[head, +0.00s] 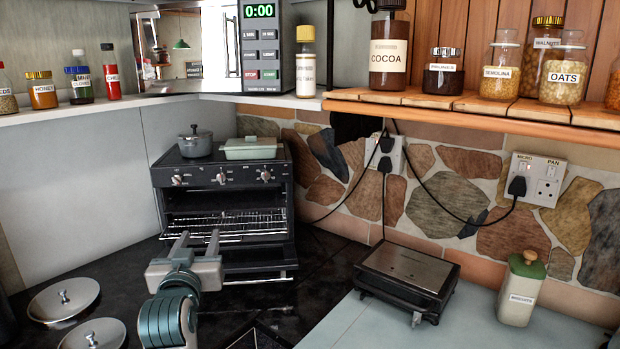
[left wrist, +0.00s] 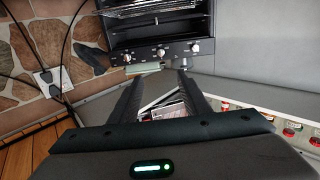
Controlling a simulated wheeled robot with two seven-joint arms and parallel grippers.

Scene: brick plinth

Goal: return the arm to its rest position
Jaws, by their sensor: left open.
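My left gripper (head: 196,244) is open and empty in the head view, in front of the small black oven (head: 220,205). Its two fingers point toward the oven, and the oven door is down with the wire rack showing. In the left wrist view the dark fingers (left wrist: 157,88) are spread apart with nothing gripped between them. The oven also shows in that view (left wrist: 160,30), upside down. My right gripper is in neither view.
A grey pot (head: 195,143) and a green lidded dish (head: 250,148) sit on the oven. Two metal lids (head: 62,298) lie at the lower left. A black appliance (head: 408,270) and a biscuit jar (head: 521,290) stand on the right counter. Jars line the wooden shelf (head: 470,103) above.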

